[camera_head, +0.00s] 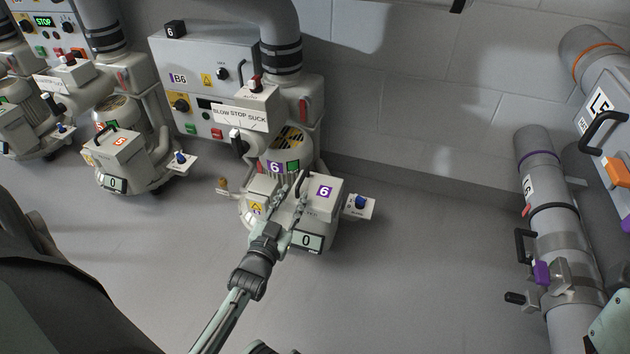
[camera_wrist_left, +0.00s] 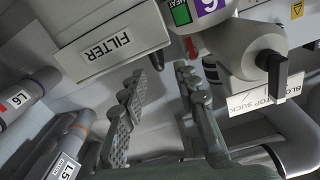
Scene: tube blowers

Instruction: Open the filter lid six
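The filter box of unit six, with a purple 6 on its pale lid (camera_head: 325,192), stands at the front of the blower in the head view. The lid looks closed. My left gripper (camera_head: 289,192) reaches over the left part of the box, with its fingers partly covering it. In the left wrist view, the left gripper (camera_wrist_left: 168,64) has its fingers apart with nothing between them. A white plate reading FILTER (camera_wrist_left: 110,48) is beside the left finger there. I cannot tell whether the fingers touch the box or its handle. My right gripper is not in view.
The B6 control box (camera_head: 205,80) and a BLOW STOP SUCK selector (camera_head: 240,117) stand behind. A blue knob (camera_head: 361,202) juts out right of the filter. Another blower (camera_head: 120,150) stands left, and pipes (camera_head: 560,250) stand right. The floor between is clear.

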